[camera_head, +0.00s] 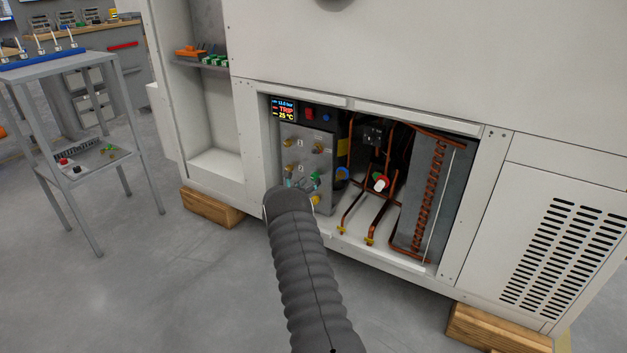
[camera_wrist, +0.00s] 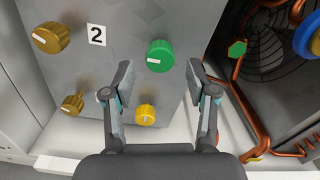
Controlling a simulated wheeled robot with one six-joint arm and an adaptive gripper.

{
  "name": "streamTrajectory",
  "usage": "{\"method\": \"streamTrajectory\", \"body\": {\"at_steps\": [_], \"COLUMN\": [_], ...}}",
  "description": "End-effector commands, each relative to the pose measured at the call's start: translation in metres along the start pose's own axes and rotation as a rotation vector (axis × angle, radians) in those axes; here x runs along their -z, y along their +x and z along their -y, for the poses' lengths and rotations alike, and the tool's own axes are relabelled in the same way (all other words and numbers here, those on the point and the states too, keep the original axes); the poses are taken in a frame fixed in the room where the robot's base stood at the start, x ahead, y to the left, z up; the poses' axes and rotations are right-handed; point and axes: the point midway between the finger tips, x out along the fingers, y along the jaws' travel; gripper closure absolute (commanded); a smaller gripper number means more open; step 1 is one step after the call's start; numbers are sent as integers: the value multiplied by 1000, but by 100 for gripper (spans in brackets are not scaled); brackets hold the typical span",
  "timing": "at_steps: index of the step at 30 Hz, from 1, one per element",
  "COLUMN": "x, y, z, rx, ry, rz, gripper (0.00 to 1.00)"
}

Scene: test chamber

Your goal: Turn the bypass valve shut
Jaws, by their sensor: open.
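No label reading bypass shows, so I cannot tell which knob is the bypass valve. In the wrist view a grey panel (camera_wrist: 105,65) carries a green knob (camera_wrist: 160,56) with a white mark, a smaller yellow knob (camera_wrist: 146,115) below it, and brass knobs (camera_wrist: 50,38) (camera_wrist: 73,104) at the left near a "2" label (camera_wrist: 96,35). My gripper (camera_wrist: 160,70) is open and empty. In the picture the green knob lies between its fingertips, with no visible contact. In the head view my gripper (camera_head: 301,184) is at the panel's lower part, partly hiding it.
A blue handwheel (camera_wrist: 310,36) and copper pipes (camera_wrist: 250,115) lie right of the panel. The display (camera_head: 284,109) reads TRIP. The cabinet opening's white frame surrounds the panel. A grey trolley (camera_head: 88,62) stands at left.

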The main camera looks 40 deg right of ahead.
Motion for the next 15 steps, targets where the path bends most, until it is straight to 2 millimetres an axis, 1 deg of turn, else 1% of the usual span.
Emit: {"method": "streamTrajectory", "body": {"at_steps": [1, 6, 10, 15], "x": [1, 0, 0, 0], "y": [8, 24, 30, 32], "z": [1, 0, 0, 0], "rx": [2, 1, 1, 0], "ry": [2, 2, 1, 0], "rz": [0, 0, 0, 0], "gripper": [43, 43, 43, 43]}}
